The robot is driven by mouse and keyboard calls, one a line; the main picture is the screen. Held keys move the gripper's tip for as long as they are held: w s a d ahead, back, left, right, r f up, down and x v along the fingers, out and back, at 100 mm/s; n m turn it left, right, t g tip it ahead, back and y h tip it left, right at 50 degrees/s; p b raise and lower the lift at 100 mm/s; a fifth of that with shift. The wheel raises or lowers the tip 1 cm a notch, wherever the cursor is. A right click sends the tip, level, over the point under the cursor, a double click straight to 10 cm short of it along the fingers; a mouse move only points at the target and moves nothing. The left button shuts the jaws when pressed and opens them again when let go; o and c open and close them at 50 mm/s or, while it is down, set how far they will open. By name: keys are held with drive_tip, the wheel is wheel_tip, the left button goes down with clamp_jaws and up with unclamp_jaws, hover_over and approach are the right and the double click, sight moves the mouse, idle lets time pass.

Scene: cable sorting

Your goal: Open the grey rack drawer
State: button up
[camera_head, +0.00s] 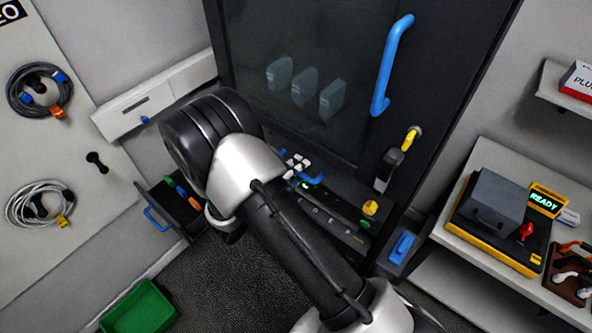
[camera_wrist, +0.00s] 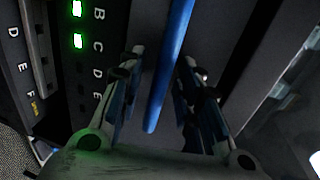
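In the wrist view my gripper (camera_wrist: 162,58) is open, with its two blue-lined fingers on either side of a blue bar handle (camera_wrist: 168,70). A gap shows between the bar and each finger. A dark grey panel (camera_wrist: 146,28) lies behind the bar. Lettered slots with green lights stand to the left. A short blue handle (camera_head: 312,179) shows beside the arm, low on the dark rack. I cannot tell which front is the grey rack drawer, or how far it is open.
A dark drawer (camera_head: 155,190) with a blue handle and coloured tools stands open at left. A green bin (camera_head: 140,309) is on the floor. The rack's glass door (camera_head: 330,50) has a long blue handle (camera_head: 388,68). A shelf (camera_head: 465,238) with a READY device is at right.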

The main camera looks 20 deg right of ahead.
clamp_jaws()
idle(0.3)
idle(0.5)
